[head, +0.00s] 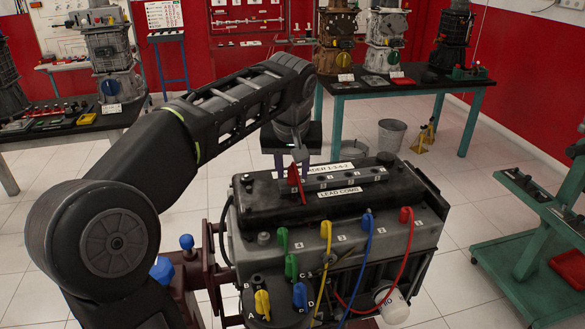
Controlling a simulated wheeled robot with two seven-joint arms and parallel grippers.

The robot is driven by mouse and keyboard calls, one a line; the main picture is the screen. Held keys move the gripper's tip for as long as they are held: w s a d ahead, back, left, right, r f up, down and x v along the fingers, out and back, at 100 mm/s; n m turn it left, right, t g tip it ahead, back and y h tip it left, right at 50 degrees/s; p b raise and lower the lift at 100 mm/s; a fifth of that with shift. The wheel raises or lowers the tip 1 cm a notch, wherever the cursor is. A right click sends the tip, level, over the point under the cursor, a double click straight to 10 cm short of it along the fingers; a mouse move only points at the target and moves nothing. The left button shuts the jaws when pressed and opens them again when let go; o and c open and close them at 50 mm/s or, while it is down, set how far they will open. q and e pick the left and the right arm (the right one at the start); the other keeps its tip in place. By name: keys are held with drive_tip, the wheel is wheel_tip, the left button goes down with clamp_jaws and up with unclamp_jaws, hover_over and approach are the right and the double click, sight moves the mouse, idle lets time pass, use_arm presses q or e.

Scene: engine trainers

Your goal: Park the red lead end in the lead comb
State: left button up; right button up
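The engine trainer (335,235) has a black top with a label reading LEAD COMB (340,192). Small slots lie in a row beside the label. A red lead (407,255) hangs from a red boot (405,215) at the right front of the engine and curves down; its other end is not clearly seen. A separate slim red piece (295,180) stands tilted at the comb's left end, just under my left gripper (292,160). The gripper points down over the comb; its fingers are too small and dark to tell if they hold that piece. My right gripper is out of view.
A green cart (530,240) stands at the right. Benches with machines line the back.

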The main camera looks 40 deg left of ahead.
use_arm(q)
drive_tip(key=shift+o, duration=0.8)
drive_tip(key=shift+r, duration=0.3)
drive_tip(key=v, duration=0.4)
drive_tip(key=shift+s, duration=0.1)
drive_tip(key=p+v, duration=0.1)
drive_tip(key=v, duration=0.2)
drive_tip(key=shift+s+d+r+p, duration=0.1)
drive_tip(key=shift+p, duration=0.2)
